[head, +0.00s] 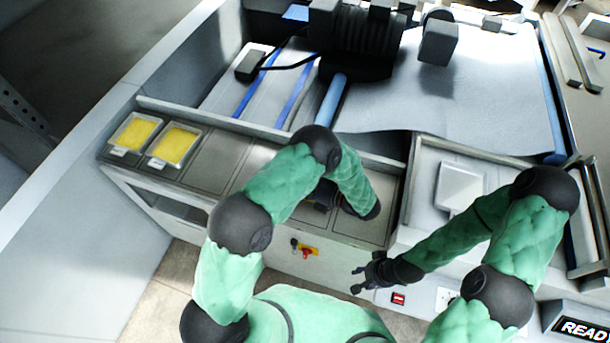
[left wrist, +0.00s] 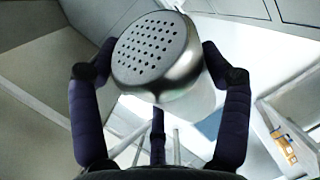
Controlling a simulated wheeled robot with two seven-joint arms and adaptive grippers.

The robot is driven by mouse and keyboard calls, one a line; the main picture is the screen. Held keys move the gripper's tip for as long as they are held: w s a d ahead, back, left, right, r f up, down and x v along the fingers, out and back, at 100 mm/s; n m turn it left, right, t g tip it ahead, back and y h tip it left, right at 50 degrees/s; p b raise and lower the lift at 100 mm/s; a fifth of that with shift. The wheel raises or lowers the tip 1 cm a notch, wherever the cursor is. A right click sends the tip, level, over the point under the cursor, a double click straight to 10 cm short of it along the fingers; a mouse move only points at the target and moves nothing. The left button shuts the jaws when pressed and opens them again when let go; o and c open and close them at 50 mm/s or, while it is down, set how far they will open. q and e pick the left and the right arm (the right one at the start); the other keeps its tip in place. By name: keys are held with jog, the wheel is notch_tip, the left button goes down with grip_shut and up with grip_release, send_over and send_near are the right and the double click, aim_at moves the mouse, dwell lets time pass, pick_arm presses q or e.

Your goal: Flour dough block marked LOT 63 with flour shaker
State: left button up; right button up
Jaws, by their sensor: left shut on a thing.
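Two yellow dough blocks, a left one (head: 135,133) and a right one (head: 175,146), lie in shallow trays at the left end of the counter. Each tray has a small white label, too small to read. The metal flour shaker (left wrist: 165,55), with a perforated lid, is held between the fingers of my left gripper (left wrist: 157,75), its lid facing the wrist camera. In the head view my left arm mostly hides that gripper and the shaker. My right gripper (head: 362,279) is empty, with fingers apart, in front of the counter.
Empty recessed panels (head: 215,160) run along the counter right of the dough trays. Behind them stands the sheeter with a dark roller unit (head: 365,40) and a pale sheet (head: 480,110). A white square object (head: 460,186) sits in the right-hand bay.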

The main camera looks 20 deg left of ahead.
pick_arm(q)
jog(key=shift+s+a, duration=0.3)
jog(key=shift+s, duration=0.25)
jog(key=w+d+b, duration=0.2)
jog(key=w, duration=0.1)
jog(key=shift+f, duration=0.1)
jog(key=shift+w+d, duration=0.2)
jog(key=shift+w, duration=0.25)
